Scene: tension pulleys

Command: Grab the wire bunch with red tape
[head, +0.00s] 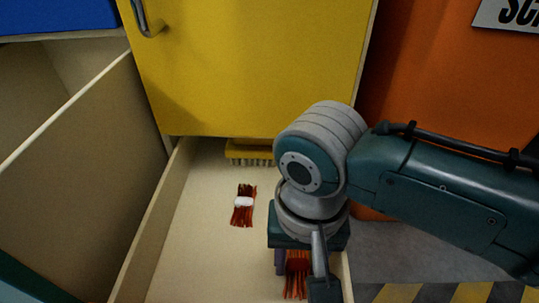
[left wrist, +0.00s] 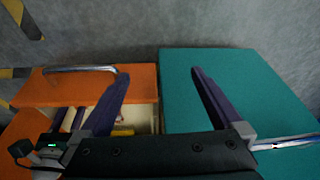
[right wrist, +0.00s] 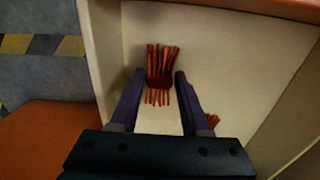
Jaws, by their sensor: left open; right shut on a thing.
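The wire bunch with red tape (head: 297,263) is in the open drawer, partly hidden by my right gripper (head: 300,276). In the right wrist view this bunch (right wrist: 159,82) has orange-red wires fanning out on both sides of a dark red band. My right gripper (right wrist: 160,77) is shut on it at the band, one finger on each side. Whether the bunch touches the drawer floor is hard to tell. My left gripper (left wrist: 157,78) is open and empty in the left wrist view; it does not show clearly in the head view.
A second wire bunch with white tape (head: 243,203) lies left of my right gripper. A yellow brush (head: 250,152) lies at the drawer's back. The drawer's left wall (head: 157,222) and the yellow cabinet door (head: 250,65) bound the space. Bare drawer floor (head: 200,255) is at front left.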

